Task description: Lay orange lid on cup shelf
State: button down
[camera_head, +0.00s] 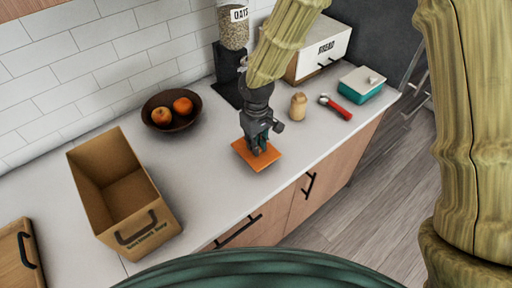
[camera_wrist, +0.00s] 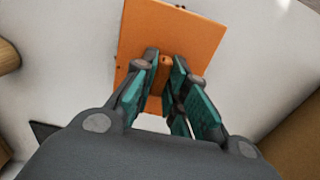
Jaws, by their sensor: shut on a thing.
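The orange lid (camera_head: 243,149) is a flat orange square at the middle of the counter in the head view. My gripper (camera_head: 260,148) points down over it and is shut on a part at its middle. In the wrist view the orange lid (camera_wrist: 200,32) spans the upper middle, with the teal finger pads of my gripper (camera_wrist: 166,82) closed around a small orange knob at its centre. The head view does not settle whether the lid touches the counter or hangs just above it. I cannot make out a cup shelf in either view.
A cardboard-coloured bin (camera_head: 152,228) stands left, near a dark bowl (camera_head: 171,119) of orange fruit. A wooden shaker (camera_head: 298,106), a red-handled tool (camera_head: 338,109), a teal box (camera_head: 361,88) and a white bread box (camera_head: 324,48) stand right. Counter (camera_head: 205,172) between bin and lid is clear.

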jog(key=shift+s+f+p, duration=0.15)
jog(key=shift+f+p, duration=0.3)
jog(key=shift+f, duration=0.05)
jog(key=shift+f+p, duration=0.45)
jog(key=shift+f, duration=0.75)
jog(key=shift+f, duration=0.2)
jog(key=c, duration=1.4)
grip_release()
jog(key=shift+r, duration=0.1)
jog(key=shift+c, duration=0.2)
